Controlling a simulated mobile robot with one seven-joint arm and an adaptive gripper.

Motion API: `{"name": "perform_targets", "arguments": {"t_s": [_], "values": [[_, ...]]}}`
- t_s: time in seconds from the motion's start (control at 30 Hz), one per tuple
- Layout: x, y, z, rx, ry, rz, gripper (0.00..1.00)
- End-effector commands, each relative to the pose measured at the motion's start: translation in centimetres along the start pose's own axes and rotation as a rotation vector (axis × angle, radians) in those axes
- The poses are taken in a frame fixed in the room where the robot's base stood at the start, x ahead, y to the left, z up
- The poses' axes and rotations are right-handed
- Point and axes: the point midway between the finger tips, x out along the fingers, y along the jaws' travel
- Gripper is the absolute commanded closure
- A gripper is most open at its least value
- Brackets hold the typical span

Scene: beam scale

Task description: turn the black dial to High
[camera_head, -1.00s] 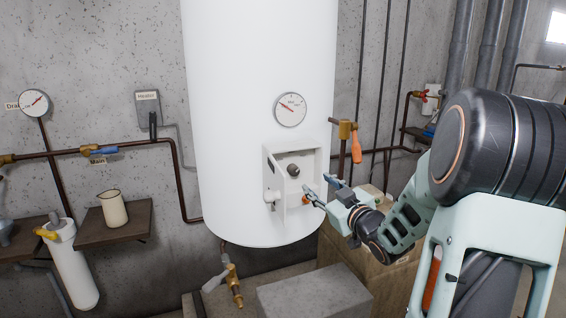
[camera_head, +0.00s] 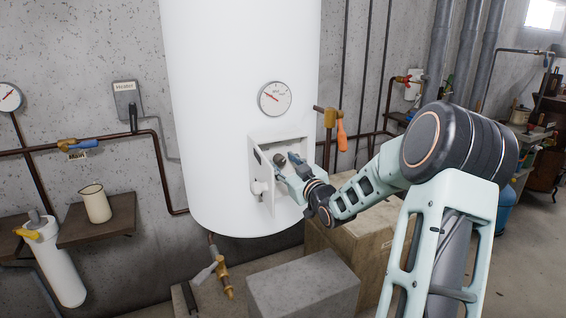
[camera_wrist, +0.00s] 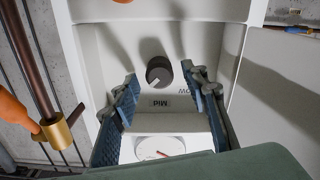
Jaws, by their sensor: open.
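The black dial (camera_head: 278,159) sits in a white recessed panel (camera_head: 257,176) low on the tank, and it also shows in the wrist view (camera_wrist: 160,72), which is upside down. A light pointer mark is on its face. A "Mid" label (camera_wrist: 160,102) is beside the dial, and a "Low" label (camera_wrist: 184,91) is partly hidden by a finger. No High label can be read. My gripper (camera_head: 287,167) is open at the panel's opening. In the wrist view its fingers (camera_wrist: 160,80) stand on either side of the dial, with visible gaps; its contact depth cannot be told.
The panel's side walls and its open cover (camera_wrist: 280,85) stand close around my fingers. A round gauge (camera_head: 275,98) is above the panel. A brass valve with an orange handle (camera_head: 342,136) is to the right. A grey block (camera_head: 302,285) stands below.

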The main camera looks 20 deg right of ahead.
Motion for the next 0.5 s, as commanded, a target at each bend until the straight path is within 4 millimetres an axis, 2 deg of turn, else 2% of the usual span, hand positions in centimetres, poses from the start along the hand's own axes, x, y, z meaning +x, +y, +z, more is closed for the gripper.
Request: {"name": "perform_targets", "arguments": {"t_s": [0.33,0.5], "values": [[0.48,-0.04,0.01,0.000,0.000,-0.001,0.59],[0.46,-0.03,0.01,0.000,0.000,0.000,0.76]]}}
